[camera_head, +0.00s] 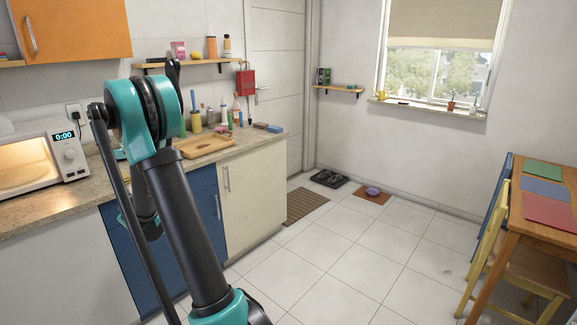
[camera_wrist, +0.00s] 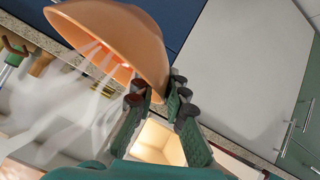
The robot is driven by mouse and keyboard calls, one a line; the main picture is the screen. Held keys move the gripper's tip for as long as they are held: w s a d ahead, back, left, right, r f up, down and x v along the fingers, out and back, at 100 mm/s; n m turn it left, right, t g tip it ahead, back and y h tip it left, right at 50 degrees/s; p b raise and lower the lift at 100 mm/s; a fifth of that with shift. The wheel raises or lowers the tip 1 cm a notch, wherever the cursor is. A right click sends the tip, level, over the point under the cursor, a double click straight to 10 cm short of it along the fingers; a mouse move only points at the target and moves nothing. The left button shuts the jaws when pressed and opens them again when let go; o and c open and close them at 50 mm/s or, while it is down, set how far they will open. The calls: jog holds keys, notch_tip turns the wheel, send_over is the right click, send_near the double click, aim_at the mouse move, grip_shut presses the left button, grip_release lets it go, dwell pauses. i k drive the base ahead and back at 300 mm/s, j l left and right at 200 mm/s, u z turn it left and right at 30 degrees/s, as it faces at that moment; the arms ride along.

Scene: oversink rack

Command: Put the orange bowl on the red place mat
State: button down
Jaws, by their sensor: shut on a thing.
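In the wrist view my gripper (camera_wrist: 158,98) is shut on the rim of the orange bowl (camera_wrist: 120,38). The bowl is tilted, with its outer side toward the top of the picture and part of its inside showing. In the head view I cannot make out the bowl or my gripper; my arm covers part of the counter. The red place mat (camera_head: 549,211) lies on the wooden table at the far right of the head view, nearest the front of the mats there.
A blue mat (camera_head: 545,191) and a green mat (camera_head: 543,171) lie behind the red one on the table (camera_head: 518,213). A yellow chair (camera_head: 488,232) stands at its side. A lit microwave (camera_head: 45,160) and a wooden tray (camera_head: 203,146) are on the counter. The middle floor is clear.

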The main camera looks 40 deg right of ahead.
aim_at(549, 210)
jog(key=i+l+z, duration=0.25)
jog(key=l+z, duration=0.35)
jog(key=i+l+z, duration=0.3)
jog(key=z, duration=0.25)
jog(key=i+l+z, duration=0.2)
jog(key=i+z, duration=0.2)
jog(key=z, duration=0.2)
jog(key=i+z, duration=0.4)
jog(key=z, duration=0.2)
jog(key=i+j+z, duration=0.15)
jog(key=i+z, duration=0.25)
jog(key=z, duration=0.15)
jog(key=i+j+z, duration=0.3)
jog(key=z, duration=0.3)
jog(key=i+j+z, duration=0.35)
jog(key=j+z, duration=0.25)
jog(key=i+j+z, duration=0.15)
jog(key=j+z, duration=0.4)
